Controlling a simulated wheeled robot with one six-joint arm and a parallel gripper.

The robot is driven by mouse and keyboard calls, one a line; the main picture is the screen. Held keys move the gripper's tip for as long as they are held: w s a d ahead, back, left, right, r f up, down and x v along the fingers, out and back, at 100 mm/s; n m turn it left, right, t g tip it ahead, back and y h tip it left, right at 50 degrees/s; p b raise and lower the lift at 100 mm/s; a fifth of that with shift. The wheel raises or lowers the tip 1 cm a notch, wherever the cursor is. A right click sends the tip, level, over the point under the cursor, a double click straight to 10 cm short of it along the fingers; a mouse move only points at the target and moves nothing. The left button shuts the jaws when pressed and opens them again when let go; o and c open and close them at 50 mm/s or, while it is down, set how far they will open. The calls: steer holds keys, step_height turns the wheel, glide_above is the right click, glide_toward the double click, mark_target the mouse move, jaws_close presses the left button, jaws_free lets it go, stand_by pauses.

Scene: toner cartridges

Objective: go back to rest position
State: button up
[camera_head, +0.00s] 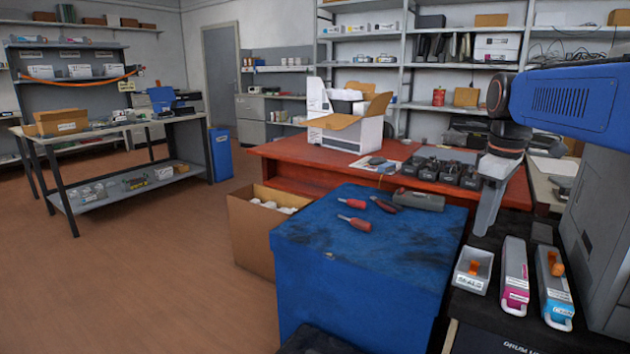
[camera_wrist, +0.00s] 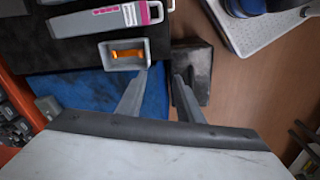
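My gripper (camera_head: 487,222) hangs below the blue arm link on the right, above the dark bench top and just behind a small grey tray (camera_head: 473,268). In the wrist view my gripper (camera_wrist: 159,76) has its two grey fingers apart with nothing between them. The tray with an orange piece in it (camera_wrist: 104,56) is just beyond the left finger there. A magenta-marked toner cartridge (camera_head: 514,275) and a cyan-marked one (camera_head: 553,287) lie beside the tray. The magenta one also shows in the wrist view (camera_wrist: 100,20).
A blue-covered block (camera_head: 365,265) with red-handled screwdrivers (camera_head: 355,222) stands left of the gripper. A red table (camera_head: 290,155) behind holds an open carton (camera_head: 345,130) and black parts (camera_head: 445,170). A cardboard box (camera_head: 250,235) is on the floor. Open floor lies left.

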steer(key=s+a+f+m+t, duration=0.1)
steer(key=s+a+f+m, duration=0.3)
steer(key=s+f, duration=0.5)
steer(key=s+a+f+m+t, duration=0.2)
steer(key=s+a+f+m, duration=0.2)
steer(key=s+f, duration=0.5)
steer(key=shift+s+a+t, duration=0.3)
steer(key=shift+s, duration=0.85)
